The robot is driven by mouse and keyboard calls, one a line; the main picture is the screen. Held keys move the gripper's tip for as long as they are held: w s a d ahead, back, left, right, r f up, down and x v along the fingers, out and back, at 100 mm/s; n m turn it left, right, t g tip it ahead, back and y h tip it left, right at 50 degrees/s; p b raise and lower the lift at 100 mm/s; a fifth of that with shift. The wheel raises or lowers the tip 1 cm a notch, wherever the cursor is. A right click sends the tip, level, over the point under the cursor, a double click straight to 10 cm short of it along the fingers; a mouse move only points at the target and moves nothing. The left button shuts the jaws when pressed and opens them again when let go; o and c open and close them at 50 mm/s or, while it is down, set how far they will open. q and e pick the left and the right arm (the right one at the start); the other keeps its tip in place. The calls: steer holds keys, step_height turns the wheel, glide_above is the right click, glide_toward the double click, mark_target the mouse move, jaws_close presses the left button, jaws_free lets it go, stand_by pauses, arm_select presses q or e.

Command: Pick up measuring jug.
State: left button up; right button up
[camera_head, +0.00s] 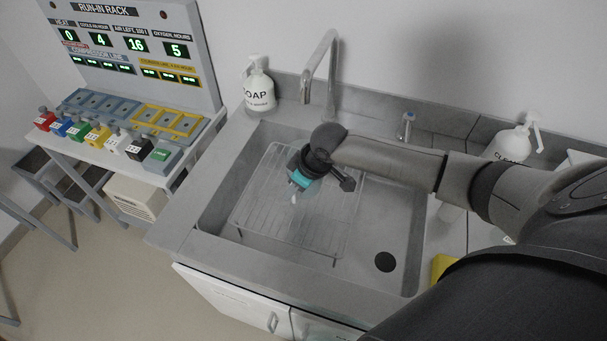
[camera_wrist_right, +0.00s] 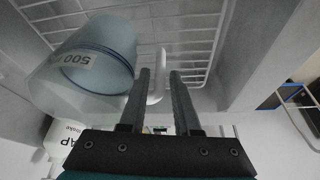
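The measuring jug (camera_wrist_right: 98,62), a translucent bluish vessel marked "500", shows at the upper left of the right wrist view. Its pale handle (camera_wrist_right: 157,84) lies between the two dark fingers of my right gripper (camera_wrist_right: 161,72), closer to the left finger. A gap shows between the handle and the right finger, so the gripper looks open around the handle. In the head view my right gripper (camera_head: 297,190) points down over the sink's wire rack; the jug cannot be made out there. My left gripper is not in view.
The wire rack (camera_head: 257,205) stands in the metal sink (camera_head: 388,225), with a tall tap (camera_head: 320,68) behind. A soap bottle (camera_head: 258,88) stands at the back left corner and a cleaner bottle (camera_head: 510,145) at the right. The run-in rack (camera_head: 135,45) is at the far left.

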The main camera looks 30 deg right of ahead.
steer(key=shift+c, duration=0.3)
jaws_close()
stand_by(0.9)
steer(key=shift+w+r, duration=0.1)
